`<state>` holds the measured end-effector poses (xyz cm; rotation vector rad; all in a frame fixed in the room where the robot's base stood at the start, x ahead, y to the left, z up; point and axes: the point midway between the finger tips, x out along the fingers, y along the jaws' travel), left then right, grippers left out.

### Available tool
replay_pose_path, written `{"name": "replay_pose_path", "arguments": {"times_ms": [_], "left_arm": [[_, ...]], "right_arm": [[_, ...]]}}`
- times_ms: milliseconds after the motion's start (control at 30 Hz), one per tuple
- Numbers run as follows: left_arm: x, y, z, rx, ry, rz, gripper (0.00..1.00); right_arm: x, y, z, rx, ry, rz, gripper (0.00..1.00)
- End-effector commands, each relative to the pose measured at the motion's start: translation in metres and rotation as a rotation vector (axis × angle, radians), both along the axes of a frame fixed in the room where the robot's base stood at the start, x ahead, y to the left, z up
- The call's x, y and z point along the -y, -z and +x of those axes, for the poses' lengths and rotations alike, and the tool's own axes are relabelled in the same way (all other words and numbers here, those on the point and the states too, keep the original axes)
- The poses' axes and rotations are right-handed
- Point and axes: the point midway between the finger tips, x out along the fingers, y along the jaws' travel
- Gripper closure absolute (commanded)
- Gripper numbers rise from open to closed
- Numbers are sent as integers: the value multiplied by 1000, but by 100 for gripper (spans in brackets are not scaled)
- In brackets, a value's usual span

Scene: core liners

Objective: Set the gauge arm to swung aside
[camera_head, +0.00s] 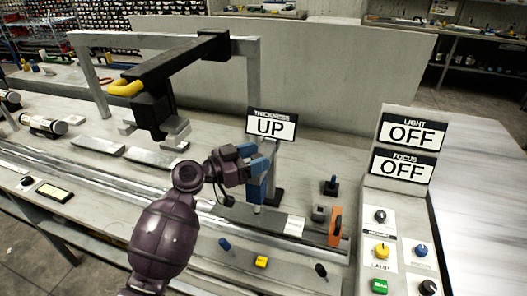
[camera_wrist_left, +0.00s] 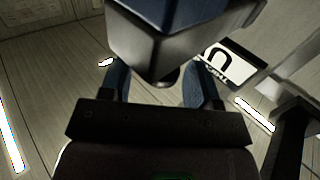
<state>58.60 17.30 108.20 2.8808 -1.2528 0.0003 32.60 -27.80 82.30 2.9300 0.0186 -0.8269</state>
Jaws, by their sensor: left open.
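The thickness gauge stands at the bench middle in the head view, under a sign (camera_head: 271,126) reading UP. Its grey post (camera_head: 278,172) is behind my left gripper (camera_head: 262,158), and a blue block (camera_head: 256,190) shows just below the fingers. My left gripper has blue fingers and is open at the gauge. In the left wrist view, the open fingers (camera_wrist_left: 160,92) lie either side of a dark blue block with a grey lower edge (camera_wrist_left: 168,30), which partly covers them. I cannot tell whether they touch it. My right gripper is out of view.
A grey gantry carries a black arm (camera_head: 180,60) with a yellow handle at upper left. A control panel (camera_head: 382,255) stands at right, under LIGHT OFF (camera_head: 408,132) and FOCUS OFF (camera_head: 402,166) signs.

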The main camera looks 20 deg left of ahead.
Motion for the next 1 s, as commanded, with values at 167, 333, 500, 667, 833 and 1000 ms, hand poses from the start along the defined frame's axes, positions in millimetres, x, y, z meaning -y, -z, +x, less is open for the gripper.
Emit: {"name": "replay_pose_path", "arguments": {"times_ms": [167,333,500,667,833,1000], "left_arm": [[13,0,13,-1,-1,-1,44],[18,0,17,-1,-1,-1,44],[18,1,17,0,-1,0,44],[18,1,17,0,-1,0,56],[18,1,17,-1,-1,1,82],[18,1,17,-1,-1,1,100]], "right_arm": [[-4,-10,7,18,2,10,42],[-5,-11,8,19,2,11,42],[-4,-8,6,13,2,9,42],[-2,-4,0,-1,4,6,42],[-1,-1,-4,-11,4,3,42],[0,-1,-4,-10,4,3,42]]}}
